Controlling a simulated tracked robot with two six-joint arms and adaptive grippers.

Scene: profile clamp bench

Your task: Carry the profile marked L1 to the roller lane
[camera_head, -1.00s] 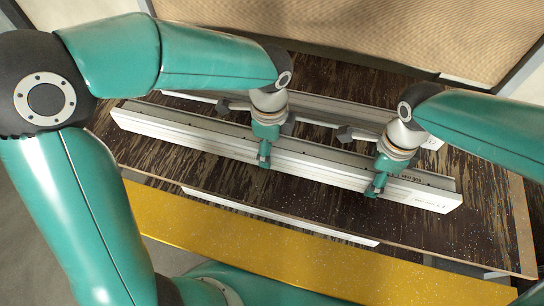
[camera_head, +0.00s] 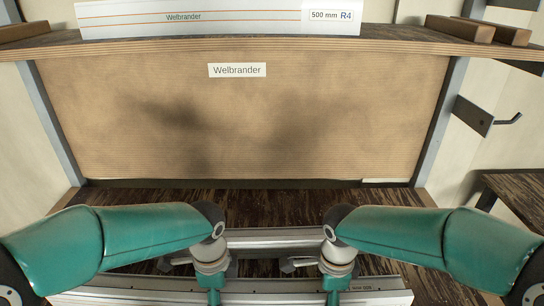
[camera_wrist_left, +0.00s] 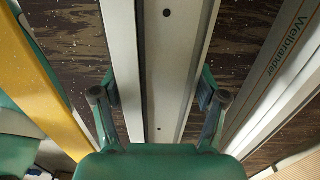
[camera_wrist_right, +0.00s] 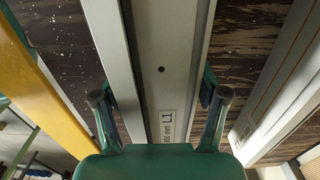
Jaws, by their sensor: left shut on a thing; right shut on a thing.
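The long pale metal profile marked L1 (camera_head: 130,297) runs across the bottom of the head view, partly cut off by its lower edge. Its L1 label shows in the right wrist view (camera_wrist_right: 167,122). My left gripper (camera_head: 211,294) is shut on it left of its middle; in the left wrist view the fingers (camera_wrist_left: 157,92) sit at both its sides. My right gripper (camera_head: 334,294) is shut on it nearer its right end, close to the label. I cannot tell whether the profile rests on the bench or is just above it. I cannot make out the roller lane.
Another profile (camera_head: 270,236) lies behind, parallel to L1. A profile marked R4 (camera_head: 215,32) lies on the shelf (camera_head: 400,39) above, with brown blocks (camera_head: 460,29) at right. A brown back panel (camera_head: 240,120) closes the bench's rear. A hook (camera_head: 508,119) sticks out at right.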

